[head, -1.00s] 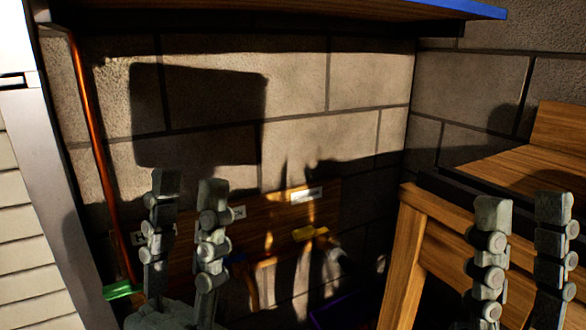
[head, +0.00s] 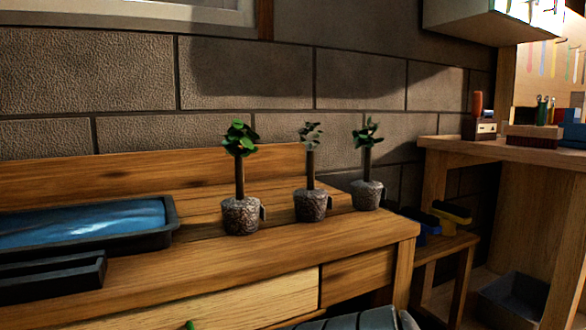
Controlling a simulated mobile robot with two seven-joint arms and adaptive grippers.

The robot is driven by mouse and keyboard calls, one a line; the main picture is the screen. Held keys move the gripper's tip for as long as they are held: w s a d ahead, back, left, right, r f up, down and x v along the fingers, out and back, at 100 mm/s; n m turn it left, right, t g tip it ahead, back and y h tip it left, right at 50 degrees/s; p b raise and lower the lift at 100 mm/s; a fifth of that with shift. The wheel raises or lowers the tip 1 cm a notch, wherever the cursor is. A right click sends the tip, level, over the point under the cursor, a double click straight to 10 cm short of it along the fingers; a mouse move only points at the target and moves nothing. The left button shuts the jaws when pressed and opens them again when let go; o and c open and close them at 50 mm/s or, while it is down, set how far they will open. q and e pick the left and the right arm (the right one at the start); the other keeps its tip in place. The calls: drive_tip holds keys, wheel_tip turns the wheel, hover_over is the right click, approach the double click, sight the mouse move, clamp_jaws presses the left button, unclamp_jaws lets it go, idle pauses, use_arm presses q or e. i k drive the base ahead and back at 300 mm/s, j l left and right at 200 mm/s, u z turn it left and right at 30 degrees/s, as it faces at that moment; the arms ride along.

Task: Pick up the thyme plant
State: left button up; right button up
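Three small potted plants stand upright in a row on the wooden bench. The left plant (head: 241,215) is nearest and has broad green leaves on a dark stem. The middle plant (head: 311,205) and the right plant (head: 367,194) have smaller, sparser leaves. All three pots are mottled grey with a small tag at the side. I cannot read the tags, so I cannot tell which plant is the thyme. No gripper fingers show in the head view.
The wooden bench (head: 215,272) holds a black tray (head: 172,222) with a blue surface and a dark box (head: 52,275) on the left. A grey ribbed thing, unclear, shows at the bottom edge. A taller wooden table (head: 500,152) stands right. Bare bench top lies before the pots.

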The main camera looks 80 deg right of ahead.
sight(310, 203)
drive_tip(key=k+z, duration=0.1)
drive_tip(key=z, duration=0.3)
drive_tip(key=k+l+z, duration=0.1)
drive_tip(key=z, duration=0.25)
drive_tip(key=l+z, duration=0.1)
drive_tip(key=z, duration=1.4)
drive_tip(key=l+z, duration=0.1)
drive_tip(key=z, duration=0.2)
drive_tip(key=i+l+z, duration=0.1)
drive_tip(key=z, duration=0.2)
